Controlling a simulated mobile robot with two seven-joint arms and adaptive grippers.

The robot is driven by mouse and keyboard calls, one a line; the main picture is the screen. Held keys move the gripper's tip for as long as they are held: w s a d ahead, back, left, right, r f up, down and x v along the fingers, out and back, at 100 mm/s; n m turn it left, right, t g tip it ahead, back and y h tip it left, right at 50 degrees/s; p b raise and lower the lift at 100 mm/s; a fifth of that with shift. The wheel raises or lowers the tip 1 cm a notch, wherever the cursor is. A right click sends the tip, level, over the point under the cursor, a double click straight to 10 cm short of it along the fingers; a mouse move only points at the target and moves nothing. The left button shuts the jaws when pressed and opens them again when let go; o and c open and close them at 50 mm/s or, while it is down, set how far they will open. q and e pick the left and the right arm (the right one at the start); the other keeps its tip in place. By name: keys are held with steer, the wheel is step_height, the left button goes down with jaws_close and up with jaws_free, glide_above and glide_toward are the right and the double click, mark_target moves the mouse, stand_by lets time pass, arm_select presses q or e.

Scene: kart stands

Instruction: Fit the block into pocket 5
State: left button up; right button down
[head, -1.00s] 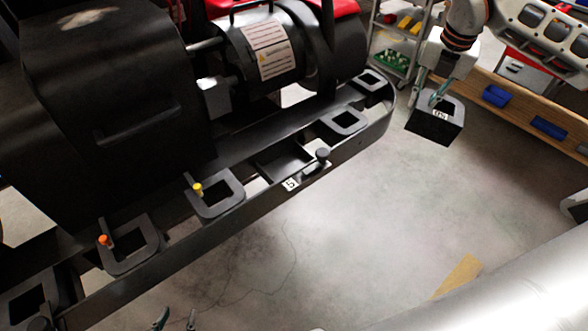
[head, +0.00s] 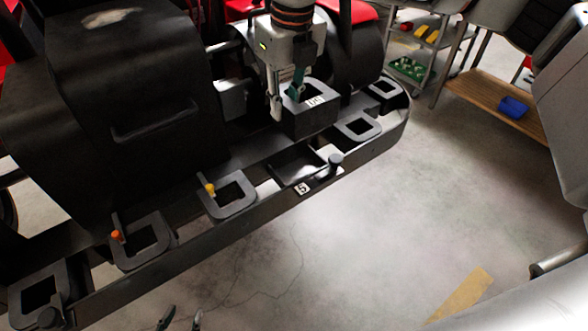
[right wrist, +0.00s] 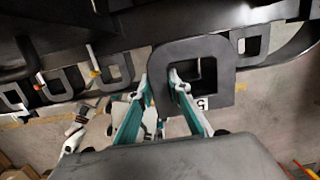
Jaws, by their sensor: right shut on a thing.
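The dark block (head: 312,122), square with a square hole and a white label, is held by my right gripper (head: 285,98). In the right wrist view my right gripper (right wrist: 161,84) has one finger in the hole and one outside the wall of the block (right wrist: 215,52). The block is above the rail, behind pocket 5 (head: 297,166) in the head view; any gap is hard to judge. Pocket 5 is empty, with a white "5" label (head: 302,188) at its front. My left gripper (head: 181,318) shows only its fingertips, apart and empty, at the bottom edge.
A knobbed post (head: 335,162) stands right of pocket 5. Other pockets hold dark square frames, one with a yellow-topped pin (head: 209,188), one with an orange-topped pin (head: 116,236). A big dark housing (head: 130,110) rises behind the rail.

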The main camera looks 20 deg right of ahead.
mark_target(291, 133)
steer(key=shift+f, duration=9.1)
steer(key=c, duration=1.9)
jaws_free()
steer(key=shift+f, duration=0.1)
steer(key=r, duration=0.4)
steer(key=s+r, duration=0.1)
steer(key=r, duration=0.7)
steer(key=shift+s+d, duration=0.35)
